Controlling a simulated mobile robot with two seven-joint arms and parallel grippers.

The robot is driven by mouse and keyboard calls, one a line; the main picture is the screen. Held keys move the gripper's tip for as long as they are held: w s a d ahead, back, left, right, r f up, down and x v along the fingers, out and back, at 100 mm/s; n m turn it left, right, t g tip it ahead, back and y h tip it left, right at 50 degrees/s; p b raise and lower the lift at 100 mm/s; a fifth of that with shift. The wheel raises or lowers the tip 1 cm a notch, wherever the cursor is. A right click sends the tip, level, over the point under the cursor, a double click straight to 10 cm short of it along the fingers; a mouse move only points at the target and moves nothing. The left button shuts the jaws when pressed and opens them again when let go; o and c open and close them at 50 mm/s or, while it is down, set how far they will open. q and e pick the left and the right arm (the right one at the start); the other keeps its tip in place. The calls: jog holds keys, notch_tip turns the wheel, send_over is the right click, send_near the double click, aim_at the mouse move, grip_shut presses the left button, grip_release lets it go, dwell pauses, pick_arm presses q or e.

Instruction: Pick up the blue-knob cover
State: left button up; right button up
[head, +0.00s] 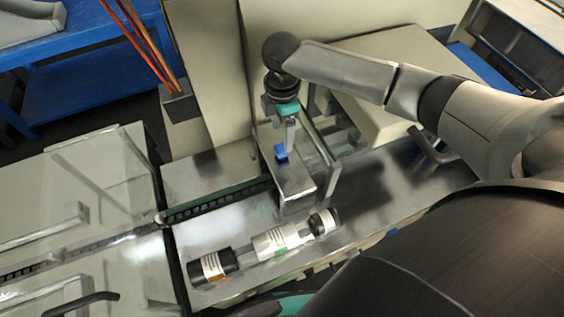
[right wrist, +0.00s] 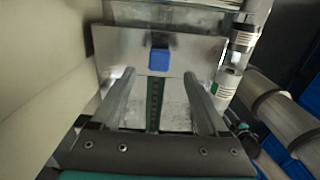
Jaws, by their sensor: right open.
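The cover is a shiny metal plate (head: 294,182) with a blue knob (head: 281,153) on top, in the middle of the head view. In the right wrist view the cover (right wrist: 112,52) lies ahead, with the blue knob (right wrist: 159,60) near its middle. My right gripper (head: 290,138) points down just above the knob in the head view. In the right wrist view its two fingers (right wrist: 158,88) are spread wide and empty, with the knob ahead between their lines. They look apart from the knob. My left gripper does not show.
Black and white rollers (head: 276,240) lie in a row on the steel bench in front of the cover. A metal frame (head: 331,160) stands close to the right of the cover. A cream machine wall (head: 210,75) rises behind. A dark chain track (head: 215,205) runs leftward.

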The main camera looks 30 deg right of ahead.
aim_at(282, 147)
notch_tip(282, 147, down, 5)
grip_shut()
dwell(0.8)
jog(key=shift+w+r, duration=0.1)
jog(key=shift+r, duration=0.05)
dwell(0.6)
